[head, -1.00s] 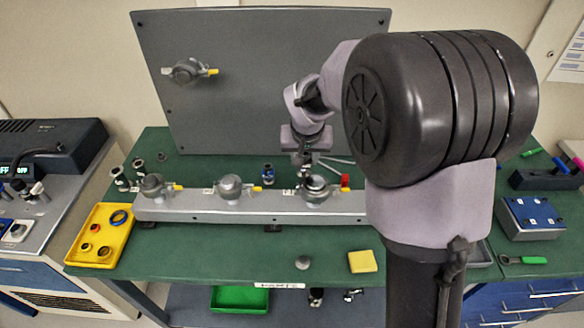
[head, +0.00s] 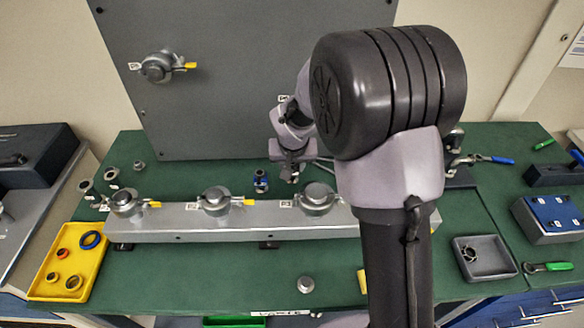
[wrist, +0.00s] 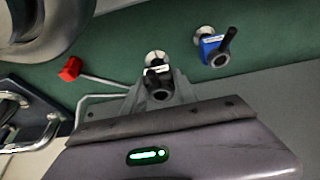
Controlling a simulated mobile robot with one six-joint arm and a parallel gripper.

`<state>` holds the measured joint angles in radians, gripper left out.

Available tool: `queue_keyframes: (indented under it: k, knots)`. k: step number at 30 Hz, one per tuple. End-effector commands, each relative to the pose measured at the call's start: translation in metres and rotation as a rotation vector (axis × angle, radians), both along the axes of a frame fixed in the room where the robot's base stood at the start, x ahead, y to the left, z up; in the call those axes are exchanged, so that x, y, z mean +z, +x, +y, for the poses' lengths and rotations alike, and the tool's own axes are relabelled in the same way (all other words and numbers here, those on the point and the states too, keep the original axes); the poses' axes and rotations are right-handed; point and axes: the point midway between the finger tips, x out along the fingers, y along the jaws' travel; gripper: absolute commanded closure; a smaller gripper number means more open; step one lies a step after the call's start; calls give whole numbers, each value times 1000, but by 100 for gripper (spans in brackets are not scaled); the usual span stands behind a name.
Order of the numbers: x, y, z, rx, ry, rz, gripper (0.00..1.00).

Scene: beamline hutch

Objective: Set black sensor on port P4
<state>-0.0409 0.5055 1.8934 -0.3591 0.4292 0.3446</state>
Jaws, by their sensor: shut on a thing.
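My gripper (head: 291,170) is behind the rail, shut on a small dark piece that looks like the black sensor. In the wrist view my gripper (wrist: 160,102) holds this black sensor (wrist: 152,76), which has a pale round flange and a white label. A blue sensor (head: 261,182) stands on the bench just left of my gripper; it also shows in the wrist view (wrist: 213,45). Three ports sit on the rail: left (head: 126,202), middle (head: 215,199) and right (head: 318,193). Another port (head: 158,66) is on the upright panel. I cannot read which is P4.
The grey rail (head: 230,222) runs across the green bench. A yellow tray (head: 45,287) with rings lies at left, a grey tray (head: 502,267) at right. A red-ended tool (wrist: 70,68) lies near my gripper. My arm hides part of the bench right of centre.

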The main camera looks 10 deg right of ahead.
Motion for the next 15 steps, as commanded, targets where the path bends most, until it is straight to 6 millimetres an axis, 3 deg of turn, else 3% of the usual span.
queue_keyframes:
  k: [1,4,15]
  knots:
    - [-17,0,0,0,-1,2,100]
    - [-32,0,0,0,-1,1,100]
    - [-36,0,0,0,1,-1,100]
